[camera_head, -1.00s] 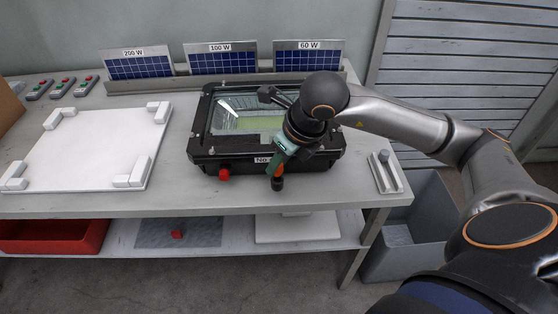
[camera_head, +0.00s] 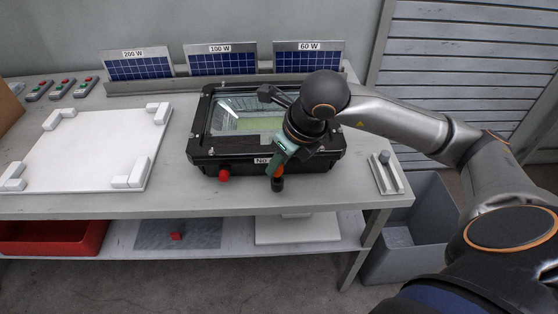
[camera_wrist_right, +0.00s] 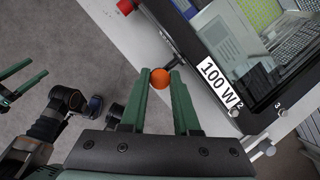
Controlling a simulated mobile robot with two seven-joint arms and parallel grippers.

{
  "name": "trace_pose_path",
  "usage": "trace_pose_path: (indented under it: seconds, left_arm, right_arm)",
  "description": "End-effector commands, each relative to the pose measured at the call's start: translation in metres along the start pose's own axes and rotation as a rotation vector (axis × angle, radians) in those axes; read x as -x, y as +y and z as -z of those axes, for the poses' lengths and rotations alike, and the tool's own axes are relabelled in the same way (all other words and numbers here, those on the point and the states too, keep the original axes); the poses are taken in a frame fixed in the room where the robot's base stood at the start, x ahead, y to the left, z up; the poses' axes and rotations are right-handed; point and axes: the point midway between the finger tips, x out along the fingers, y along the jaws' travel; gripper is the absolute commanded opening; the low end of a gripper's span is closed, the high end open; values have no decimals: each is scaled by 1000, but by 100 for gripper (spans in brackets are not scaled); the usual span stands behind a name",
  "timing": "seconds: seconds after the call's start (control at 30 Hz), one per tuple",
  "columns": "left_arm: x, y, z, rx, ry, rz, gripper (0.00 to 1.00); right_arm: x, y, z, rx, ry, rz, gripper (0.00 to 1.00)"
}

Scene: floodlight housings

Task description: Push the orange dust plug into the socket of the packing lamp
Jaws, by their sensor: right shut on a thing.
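The packing lamp (camera_head: 203,163) is a black-framed floodlight with a glass front, lying on the table. My right gripper (camera_wrist_right: 161,76) has green fingers shut on the orange dust plug (camera_wrist_right: 160,79), at the lamp's front edge. The plug's round orange end shows between the fingertips. A short dark stub (camera_wrist_right: 174,64) on the lamp's edge, probably the socket, reaches toward the plug. I cannot tell whether they touch. In the head view a black piece (camera_head: 277,185) shows just below the fingers. My left gripper (camera_wrist_right: 20,84) shows at the left of the right wrist view, fingers apart and empty.
A red knob (camera_head: 224,174) projects from the lamp's front. A white board with corner blocks (camera_head: 90,150) lies to the left, and a small metal holder (camera_head: 386,175) to the right. Labelled panels (camera_head: 220,60) stand behind. A grey bin (camera_head: 415,225) stands right of the table.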

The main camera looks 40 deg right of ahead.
Motion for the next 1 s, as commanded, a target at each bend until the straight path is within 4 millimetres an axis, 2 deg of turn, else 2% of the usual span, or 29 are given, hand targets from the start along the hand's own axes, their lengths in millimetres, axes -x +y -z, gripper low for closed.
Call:
trace_pose_path:
  seconds: [1.0]
  left_arm:
    - [-6,0,-8,1,-3,-1,77]
  right_arm:
    - [-4,0,2,0,1,0,0]
